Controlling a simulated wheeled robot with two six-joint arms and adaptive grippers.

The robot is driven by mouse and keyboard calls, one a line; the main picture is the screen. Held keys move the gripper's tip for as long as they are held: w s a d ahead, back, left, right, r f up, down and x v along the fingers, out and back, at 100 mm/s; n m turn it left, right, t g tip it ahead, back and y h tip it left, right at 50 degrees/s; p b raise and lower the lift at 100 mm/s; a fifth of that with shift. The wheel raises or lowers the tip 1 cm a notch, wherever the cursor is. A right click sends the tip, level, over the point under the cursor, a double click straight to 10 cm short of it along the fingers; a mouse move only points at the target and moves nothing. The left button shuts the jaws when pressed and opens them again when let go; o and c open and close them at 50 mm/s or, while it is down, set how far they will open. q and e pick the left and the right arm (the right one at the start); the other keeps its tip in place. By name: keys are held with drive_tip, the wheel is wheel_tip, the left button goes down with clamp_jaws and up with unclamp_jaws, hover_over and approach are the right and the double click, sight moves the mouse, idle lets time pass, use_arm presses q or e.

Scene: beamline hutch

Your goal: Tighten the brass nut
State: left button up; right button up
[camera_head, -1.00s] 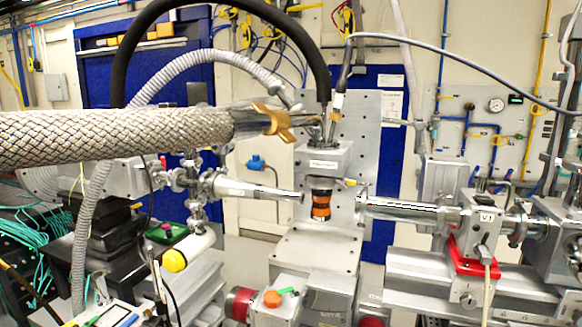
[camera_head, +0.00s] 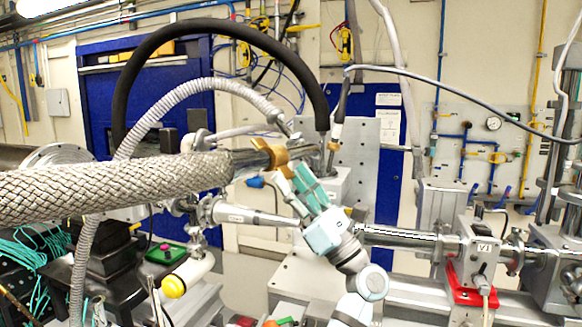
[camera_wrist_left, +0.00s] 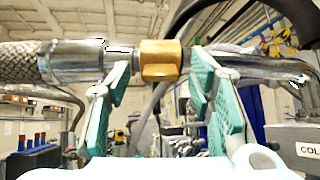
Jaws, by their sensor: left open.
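The brass nut (camera_head: 271,153) sits at the end of the braided metal hose (camera_head: 120,188), where the hose meets a metal pipe. In the left wrist view the nut (camera_wrist_left: 161,60) is a faceted gold-coloured block near the upper middle. My left gripper (camera_head: 291,176) reaches up from below in the head view, close to the nut. In the left wrist view its two teal fingers (camera_wrist_left: 157,72) are open. The nut shows between the fingertips, with a visible gap on each side. I cannot tell the exact depth between fingertips and nut. My right gripper is not in view.
A black hose (camera_head: 222,31) and a grey corrugated hose (camera_head: 190,88) arch over the nut. A horizontal beam pipe (camera_head: 400,236) runs right to a valve on a red bracket (camera_head: 468,294). Hanging teal cables (camera_head: 28,255) are at the left.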

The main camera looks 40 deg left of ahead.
use_arm(q)
drive_tip(key=shift+a+r, duration=0.4)
drive_tip(key=shift+d, duration=0.1)
clamp_jaws()
